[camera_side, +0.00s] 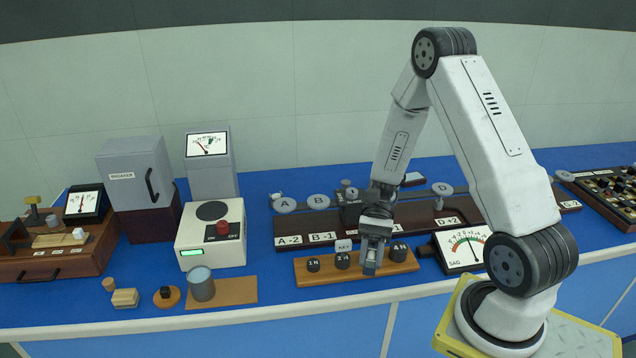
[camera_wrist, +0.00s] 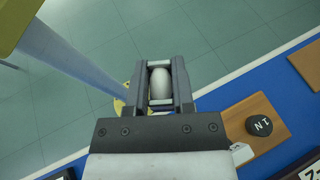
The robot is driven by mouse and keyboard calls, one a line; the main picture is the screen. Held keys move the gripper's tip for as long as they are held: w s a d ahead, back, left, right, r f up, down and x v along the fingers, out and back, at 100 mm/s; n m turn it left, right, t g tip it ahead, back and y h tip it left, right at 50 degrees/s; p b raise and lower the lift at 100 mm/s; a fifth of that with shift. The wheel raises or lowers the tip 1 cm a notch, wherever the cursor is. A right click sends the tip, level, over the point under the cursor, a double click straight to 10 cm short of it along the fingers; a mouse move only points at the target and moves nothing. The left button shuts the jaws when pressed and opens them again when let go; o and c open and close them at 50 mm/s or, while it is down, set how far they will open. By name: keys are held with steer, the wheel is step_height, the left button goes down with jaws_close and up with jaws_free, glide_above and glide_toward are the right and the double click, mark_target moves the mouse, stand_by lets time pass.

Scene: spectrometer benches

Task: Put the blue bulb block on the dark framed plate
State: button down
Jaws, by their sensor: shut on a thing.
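My gripper (camera_side: 371,262) is over the front side of the wooden weight rack, near the bench's front edge. In the wrist view my gripper (camera_wrist: 160,88) is shut on a pale, rounded bulb (camera_wrist: 160,82), which sits between the two fingers. I take it to be the bulb block; its blue part cannot be made out. The held piece is small and mostly hidden by the fingers in the side view.
The wooden rack (camera_side: 300,271) holds several dark weights close to my gripper. A long dark rail (camera_side: 290,231) with discs stands behind it. A SAG meter (camera_side: 462,249) is at the right. A white box (camera_side: 212,240) and a tan plate (camera_side: 235,291) are at the left.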

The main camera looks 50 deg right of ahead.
mark_target(412, 177)
steer(key=s+d+n+g+h, duration=0.1)
steer(key=d+n+g+h, duration=0.2)
steer(key=d, duration=0.3)
steer(key=s+d+f+n+g+h, duration=0.1)
steer(key=s+d+n+g+h, duration=0.1)
steer(key=d+n+h, duration=0.4)
steer(key=s+d+n+g+h, duration=0.2)
steer(key=d+n+g+h, duration=0.1)
steer(key=d, duration=0.5)
steer(key=shift+s+f+n+g+h, duration=0.15)
steer(key=shift+n+h, duration=0.2)
steer(key=shift+n, duration=0.2)
steer(key=shift+f+n+g+h, duration=0.15)
steer(key=shift+n+h, duration=0.2)
steer(key=shift+n, duration=0.2)
steer(key=w+d+r+n+t+h, duration=0.2)
steer(key=d+n+t+h, duration=0.1)
steer(key=d, duration=0.4)
steer(key=w+d+r+n+t+h, duration=0.2)
steer(key=d+r+n+h, duration=0.1)
steer(key=d+n+h, duration=0.2)
steer(key=w+d+r+n+t+h, duration=0.3)
steer(key=d+n, duration=0.2)
steer(key=d, duration=0.4)
steer(key=shift+t+h, duration=0.3)
steer(key=shift+h, duration=0.1)
steer(key=shift+w, duration=0.1)
